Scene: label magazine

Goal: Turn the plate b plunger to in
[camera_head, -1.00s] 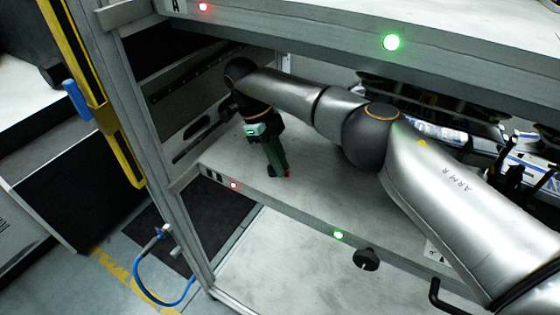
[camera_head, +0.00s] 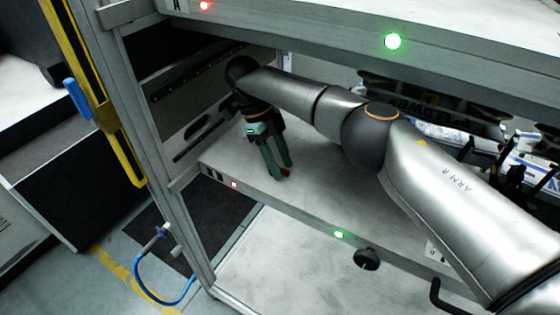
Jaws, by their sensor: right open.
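Plate b looks to be the lower pale plate (camera_head: 315,203), a shelf-like board below the upper plate marked A. A red lamp (camera_head: 234,184) and a green lamp (camera_head: 339,235) are on its front edge. A black round knob (camera_head: 366,259) sticks out below that edge, right of the green lamp; I cannot tell whether it is the plunger. My right gripper (camera_head: 280,172) points down over the plate's left part, its green fingers apart. My left gripper is not in view.
The upper plate (camera_head: 460,75) hangs close above my right arm, with red and green lamps on its edge. A grey frame post (camera_head: 165,190) stands at the left. Dark fittings (camera_head: 500,160) and a black handle (camera_head: 440,297) are at the right.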

